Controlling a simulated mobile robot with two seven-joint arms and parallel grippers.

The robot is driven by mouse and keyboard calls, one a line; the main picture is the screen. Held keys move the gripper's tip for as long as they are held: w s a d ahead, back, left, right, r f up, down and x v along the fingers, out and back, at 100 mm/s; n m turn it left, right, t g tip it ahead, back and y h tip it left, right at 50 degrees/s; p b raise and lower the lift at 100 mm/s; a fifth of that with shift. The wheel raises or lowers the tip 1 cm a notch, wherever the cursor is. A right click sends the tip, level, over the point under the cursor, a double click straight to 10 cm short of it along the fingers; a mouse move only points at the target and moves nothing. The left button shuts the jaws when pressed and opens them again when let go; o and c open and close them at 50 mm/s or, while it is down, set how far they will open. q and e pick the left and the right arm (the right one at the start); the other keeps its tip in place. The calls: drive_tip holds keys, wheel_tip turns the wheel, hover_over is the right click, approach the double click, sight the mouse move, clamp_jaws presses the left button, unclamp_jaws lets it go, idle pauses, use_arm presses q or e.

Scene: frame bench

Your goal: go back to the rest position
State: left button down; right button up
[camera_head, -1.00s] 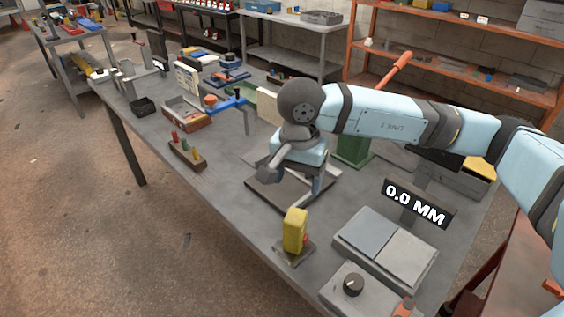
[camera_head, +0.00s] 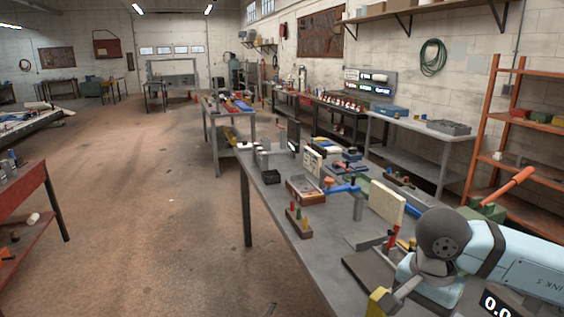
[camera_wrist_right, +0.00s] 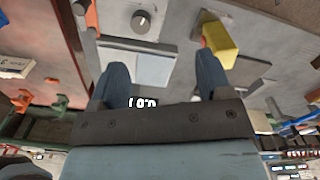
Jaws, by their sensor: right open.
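My right arm (camera_head: 515,265) reaches in from the lower right of the head view, bent over the near end of the grey bench (camera_head: 325,262). Its hand shows only in part there, low at the picture's edge. In the right wrist view my right gripper (camera_wrist_right: 163,80) is open, its two blue-grey fingers wide apart with nothing held between them. Beyond the fingers lie a flat two-part plate (camera_wrist_right: 135,66) and a dark display (camera_wrist_right: 143,102). My left gripper is in neither view.
A yellow block (camera_wrist_right: 219,42) stands beside one finger in the wrist view; a box with a knob (camera_wrist_right: 140,20) lies beyond. On the bench are a peg block (camera_head: 298,222), a red-edged tray (camera_head: 305,190) and an upright cream board (camera_head: 387,203). Open floor (camera_head: 160,200) lies left.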

drive_tip(key=s+a+r+m+g+y+p, duration=0.25)
drive_tip(key=s+a+m+y, duration=0.25)
drive_tip(key=a+y, duration=0.4)
drive_tip(key=s+a+r+m+g+y+p, duration=0.1)
drive_tip(key=s+a+m+g+y, duration=0.3)
drive_tip(key=a+y, duration=0.5)
drive_tip(key=w+d+f+m+t+h+p, duration=0.2)
drive_tip(key=w+d+f+m+t+h, duration=0.15)
drive_tip(key=m+t, duration=1.15)
drive_tip(key=w+d+f+m+t+h+p, duration=0.25)
drive_tip(key=f+m+t, duration=0.45)
drive_tip(key=m, duration=1.4)
use_arm(q)
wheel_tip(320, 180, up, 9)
drive_tip(key=p, duration=0.1)
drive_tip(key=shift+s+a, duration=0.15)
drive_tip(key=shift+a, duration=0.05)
use_arm(e)
drive_tip(key=s+d+f+m+g+h, duration=0.2)
drive_tip(key=s+d+f+m+h, duration=0.2)
drive_tip(key=s+f+m, duration=0.2)
drive_tip(key=s+d+f+m+g+h, duration=0.2)
drive_tip(key=s+d+f+m+h, duration=0.2)
drive_tip(key=s+f+m, duration=0.3)
wheel_tip(320, 180, down, 5)
drive_tip(key=shift+r+m+h, duration=0.2)
drive_tip(key=shift+m+h, duration=0.2)
drive_tip(key=shift+m, duration=0.3)
